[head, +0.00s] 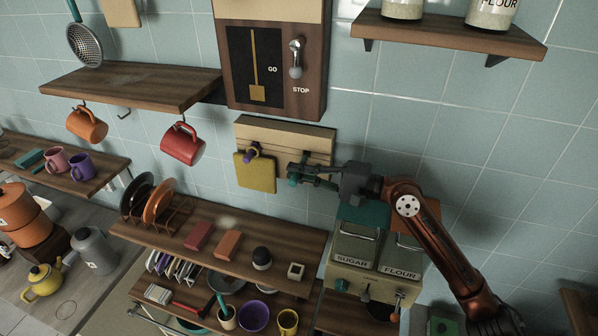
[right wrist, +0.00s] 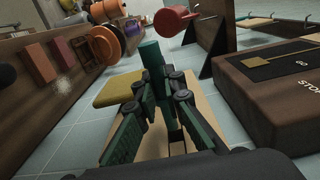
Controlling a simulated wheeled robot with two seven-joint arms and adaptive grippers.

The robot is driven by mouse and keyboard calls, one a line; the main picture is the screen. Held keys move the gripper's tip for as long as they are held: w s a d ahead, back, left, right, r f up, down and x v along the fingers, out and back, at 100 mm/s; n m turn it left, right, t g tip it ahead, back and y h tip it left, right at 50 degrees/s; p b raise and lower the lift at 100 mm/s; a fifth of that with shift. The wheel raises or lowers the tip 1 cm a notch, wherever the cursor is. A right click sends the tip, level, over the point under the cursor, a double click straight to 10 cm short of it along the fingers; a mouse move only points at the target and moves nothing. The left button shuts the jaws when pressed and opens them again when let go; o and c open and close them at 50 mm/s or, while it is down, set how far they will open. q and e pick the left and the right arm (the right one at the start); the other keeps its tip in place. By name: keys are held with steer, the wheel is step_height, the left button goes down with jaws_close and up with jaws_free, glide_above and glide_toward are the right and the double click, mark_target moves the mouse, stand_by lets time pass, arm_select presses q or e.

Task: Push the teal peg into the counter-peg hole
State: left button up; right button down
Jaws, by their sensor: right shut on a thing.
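The teal peg (right wrist: 151,58) stands out between the fingers of my right gripper (right wrist: 157,85), which is shut on it. In the head view my right gripper (head: 300,172) reaches in from the right to the front of the wooden peg board (head: 286,134) on the tiled wall. A bit of the teal peg (head: 293,182) shows at the fingertips. The board also shows behind the fingers in the right wrist view (right wrist: 208,122). The counter-peg hole cannot be made out, nor whether the peg touches the board. My left gripper is not in view.
A yellow square (head: 255,174) hangs from a purple peg (head: 251,151) on the board's left. The GO/STOP box (head: 270,60) is above. The SUGAR and FLOUR dispenser (head: 375,262) stands below my right arm. A red mug (head: 182,144) hangs at left.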

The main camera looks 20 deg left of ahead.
mark_target(305, 157)
steer(key=shift+r+p, duration=0.1)
steer(key=shift+p, duration=0.5)
stand_by(1.1)
steer(key=shift+w+d+b, duration=0.15)
steer(key=shift+w+b, duration=0.6)
steer(key=shift+w, duration=2)
steer(key=c, duration=2)
jaws_free()
steer(key=shift+o, duration=0.2)
